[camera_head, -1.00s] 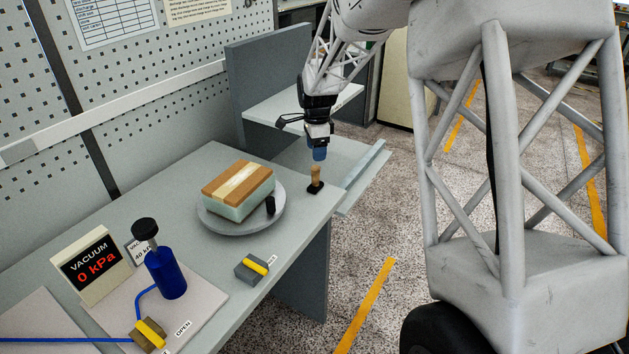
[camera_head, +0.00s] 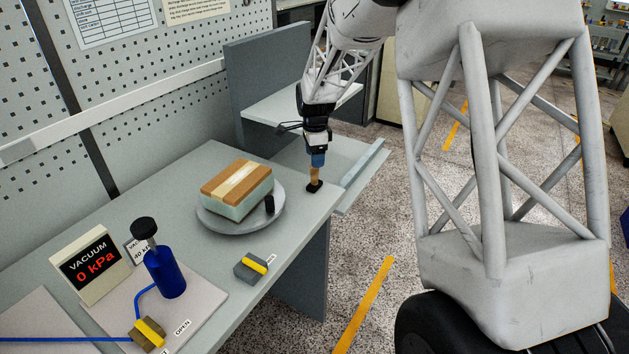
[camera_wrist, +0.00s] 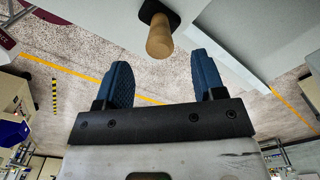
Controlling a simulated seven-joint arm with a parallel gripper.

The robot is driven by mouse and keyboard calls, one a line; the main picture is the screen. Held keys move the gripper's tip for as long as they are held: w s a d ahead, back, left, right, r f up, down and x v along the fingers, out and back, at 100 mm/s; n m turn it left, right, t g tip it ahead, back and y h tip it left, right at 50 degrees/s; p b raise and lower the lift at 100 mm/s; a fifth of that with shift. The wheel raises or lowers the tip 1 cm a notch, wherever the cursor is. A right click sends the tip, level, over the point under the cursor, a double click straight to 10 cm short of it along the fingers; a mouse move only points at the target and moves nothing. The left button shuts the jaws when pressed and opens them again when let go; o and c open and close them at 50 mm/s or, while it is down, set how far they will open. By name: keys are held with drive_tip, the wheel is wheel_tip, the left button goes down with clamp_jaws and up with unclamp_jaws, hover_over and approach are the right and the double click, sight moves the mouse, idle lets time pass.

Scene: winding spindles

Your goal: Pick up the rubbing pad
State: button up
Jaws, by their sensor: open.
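The rubbing pad (camera_head: 314,184) stands upright near the table's right edge, with a black base and a tan wooden handle. In the wrist view its handle (camera_wrist: 159,38) points toward the camera, ahead of and between the two blue fingers. My gripper (camera_head: 317,160) is directly above the pad, pointing down, with the fingertips at about the top of the handle. In the wrist view my gripper (camera_wrist: 163,78) is open and empty, with a wide gap between its fingers. Whether a finger touches the handle cannot be told.
A round grey plate (camera_head: 235,226) carrying a brown-topped block (camera_head: 238,187) and a small black cylinder (camera_head: 269,204) lies left of the pad. A grey-yellow block (camera_head: 251,266), blue bottle (camera_head: 166,273) and vacuum display (camera_head: 91,267) stand nearer. A shelf (camera_head: 300,107) rises behind.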

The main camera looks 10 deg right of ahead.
sight(314, 177)
drive_tip(key=shift+f, duration=0.15)
drive_tip(key=shift+f, duration=2.45)
drive_tip(key=shift+c, duration=0.4)
drive_tip(key=c, duration=1)
